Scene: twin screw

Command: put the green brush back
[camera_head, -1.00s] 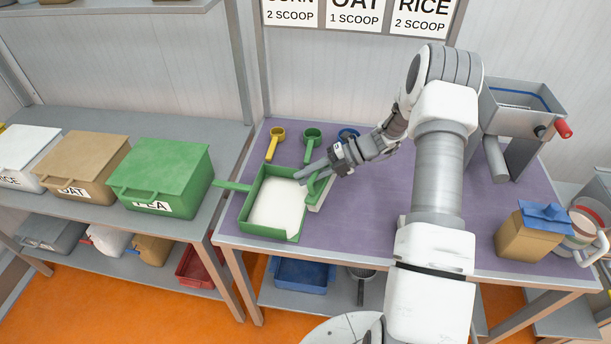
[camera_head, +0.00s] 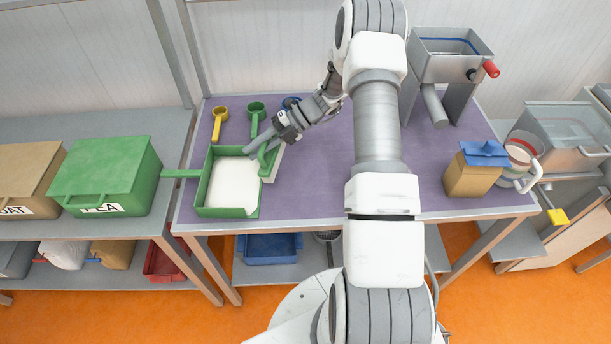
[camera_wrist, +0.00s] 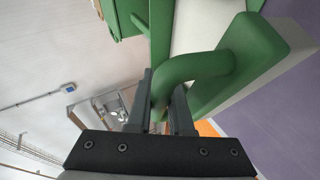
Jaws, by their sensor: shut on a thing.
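The green brush (camera_head: 270,162), with a green back, pale bristles and a looped handle, is at the right side of the green dustpan (camera_head: 228,212). My gripper (camera_head: 257,155) is shut on the brush's handle. The wrist view shows the curved handle (camera_wrist: 205,66) between the two fingers (camera_wrist: 160,105), with the block and pale bristles beyond. The dustpan lies on the purple table top, its handle pointing left, and a white layer (camera_head: 233,184) covers its floor. I cannot tell whether the bristles touch the table.
Yellow (camera_head: 219,120) and green (camera_head: 256,116) scoops lie behind the pan; a blue one (camera_head: 291,103) is partly hidden by my arm. A hopper machine (camera_head: 447,62) stands back right, a tan box with blue lid (camera_head: 475,172) front right. The green bin (camera_head: 105,172) stands on the left shelf.

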